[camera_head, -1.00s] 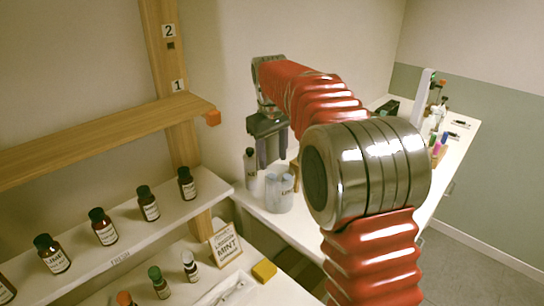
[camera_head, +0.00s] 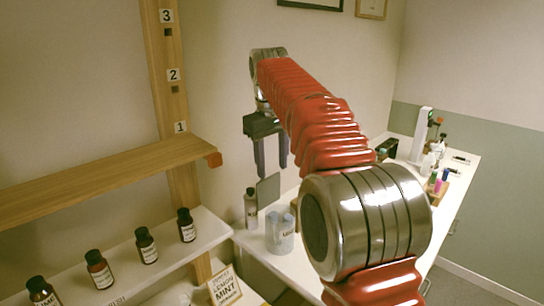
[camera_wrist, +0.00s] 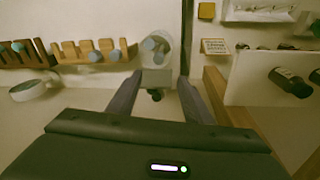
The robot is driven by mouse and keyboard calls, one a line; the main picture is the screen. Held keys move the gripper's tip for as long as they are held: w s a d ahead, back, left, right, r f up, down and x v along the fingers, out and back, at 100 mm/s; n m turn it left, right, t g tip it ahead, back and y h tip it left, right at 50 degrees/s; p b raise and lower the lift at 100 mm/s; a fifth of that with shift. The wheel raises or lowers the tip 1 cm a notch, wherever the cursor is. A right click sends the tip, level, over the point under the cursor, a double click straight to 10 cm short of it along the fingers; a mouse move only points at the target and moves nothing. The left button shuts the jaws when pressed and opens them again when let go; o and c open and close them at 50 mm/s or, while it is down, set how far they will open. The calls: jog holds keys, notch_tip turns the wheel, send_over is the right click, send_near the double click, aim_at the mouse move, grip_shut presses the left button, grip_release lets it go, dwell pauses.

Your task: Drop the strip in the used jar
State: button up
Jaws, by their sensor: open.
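No separate strip is distinguishable.
A labelled bottle (camera_head: 251,208) stands close left of the jar, near a grey upright panel (camera_head: 268,190). A wooden shelf (camera_head: 110,172) and a bottle shelf (camera_head: 205,226) lie left. A wooden rack (camera_wrist: 95,52) appears in the wrist view.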

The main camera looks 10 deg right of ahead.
jog(key=shift+s+r, duration=0.2)
jog(key=shift+r, duration=0.85)
notch_tip(320, 180, down, 8)
jog(key=s+m, duration=0.2)
jog(key=s+f+m+t, duration=0.1)
jog(key=s+f, duration=0.1)
jog(key=s, duration=0.8)
jog(key=s+f+t, duration=0.1)
jog(key=s+f, duration=0.2)
jog(key=s, duration=0.8)
jog(key=s+f+m+t, duration=0.1)
jog(key=s+f+t, duration=0.1)
jog(key=s, duration=0.9)
jog(key=shift+s+d+f+m+y, duration=0.15)
jog(key=shift+d+f+m+y, duration=0.15)
jog(key=shift+d, duration=0.15)
dwell(0.3)
